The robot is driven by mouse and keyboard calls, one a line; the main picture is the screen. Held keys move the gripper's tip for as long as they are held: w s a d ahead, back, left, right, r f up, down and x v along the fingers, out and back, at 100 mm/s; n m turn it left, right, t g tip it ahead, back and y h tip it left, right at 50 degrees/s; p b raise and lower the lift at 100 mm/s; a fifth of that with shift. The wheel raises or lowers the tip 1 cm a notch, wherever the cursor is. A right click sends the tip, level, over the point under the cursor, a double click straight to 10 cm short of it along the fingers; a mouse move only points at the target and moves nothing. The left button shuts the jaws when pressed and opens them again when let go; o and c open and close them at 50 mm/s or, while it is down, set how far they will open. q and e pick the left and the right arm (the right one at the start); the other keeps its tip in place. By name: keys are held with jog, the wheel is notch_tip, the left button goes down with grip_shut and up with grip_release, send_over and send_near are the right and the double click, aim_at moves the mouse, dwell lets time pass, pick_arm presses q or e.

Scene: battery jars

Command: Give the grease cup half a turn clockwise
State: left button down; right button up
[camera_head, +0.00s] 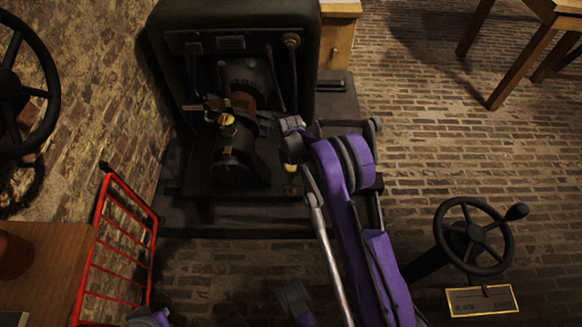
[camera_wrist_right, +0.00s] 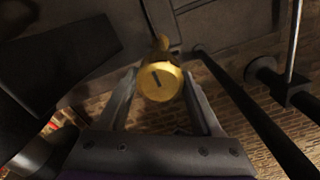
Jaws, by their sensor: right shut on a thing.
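A narrower brass part shows just behind the cup. In the head view a small brass piece (camera_head: 292,186), seemingly the same cup, shows just below my right gripper (camera_head: 291,160), at the right side of the machine's base. The contact itself is too dark to see there. My left gripper is not clearly in view.
A dark machine (camera_head: 232,150) with another brass fitting (camera_head: 227,121) stands left of my right arm. A red rack (camera_head: 96,245) and a wooden table (camera_head: 45,265) are at lower left. A handwheel (camera_head: 474,237) stands at right.

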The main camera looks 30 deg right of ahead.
jog(key=shift+c, duration=0.5)
jog(key=shift+m, duration=0.3)
